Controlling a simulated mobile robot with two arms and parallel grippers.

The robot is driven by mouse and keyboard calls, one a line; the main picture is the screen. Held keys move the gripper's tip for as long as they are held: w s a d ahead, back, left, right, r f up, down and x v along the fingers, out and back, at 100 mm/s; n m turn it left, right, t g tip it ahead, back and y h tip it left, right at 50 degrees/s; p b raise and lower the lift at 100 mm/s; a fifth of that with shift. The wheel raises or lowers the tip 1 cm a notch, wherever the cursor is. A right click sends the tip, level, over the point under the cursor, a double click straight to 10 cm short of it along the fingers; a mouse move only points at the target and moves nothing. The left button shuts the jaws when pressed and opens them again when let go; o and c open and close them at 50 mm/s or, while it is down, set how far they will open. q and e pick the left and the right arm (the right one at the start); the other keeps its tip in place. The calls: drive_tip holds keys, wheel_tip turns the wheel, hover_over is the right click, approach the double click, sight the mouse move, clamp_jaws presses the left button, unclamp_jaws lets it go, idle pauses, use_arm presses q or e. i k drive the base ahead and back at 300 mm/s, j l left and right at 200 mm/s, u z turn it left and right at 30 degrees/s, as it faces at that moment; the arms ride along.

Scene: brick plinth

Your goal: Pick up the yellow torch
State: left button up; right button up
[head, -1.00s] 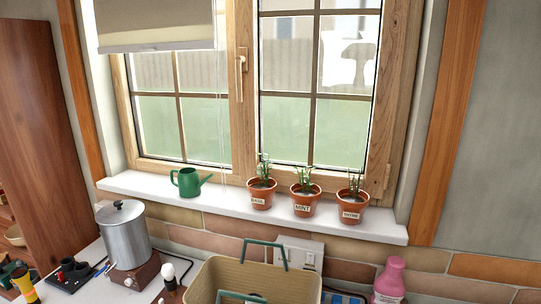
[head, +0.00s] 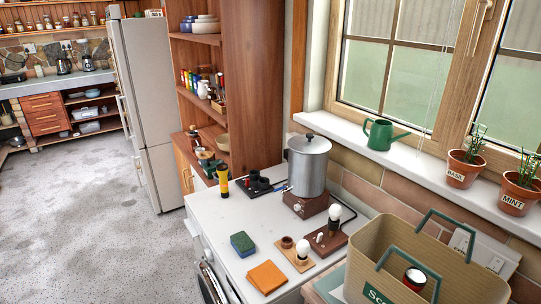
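Neither of my grippers shows in the head view.
A pot (head: 307,166) on a brown base, a green-blue sponge (head: 242,244), an orange cloth (head: 267,276) and bulbs on wooden blocks (head: 303,251) share the counter (head: 210,224). A tan basket (head: 462,268) is at the front right. Grey floor (head: 95,215) is open at left.

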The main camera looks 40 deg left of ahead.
sight(222, 170)
drive_tip(key=u, duration=1.6)
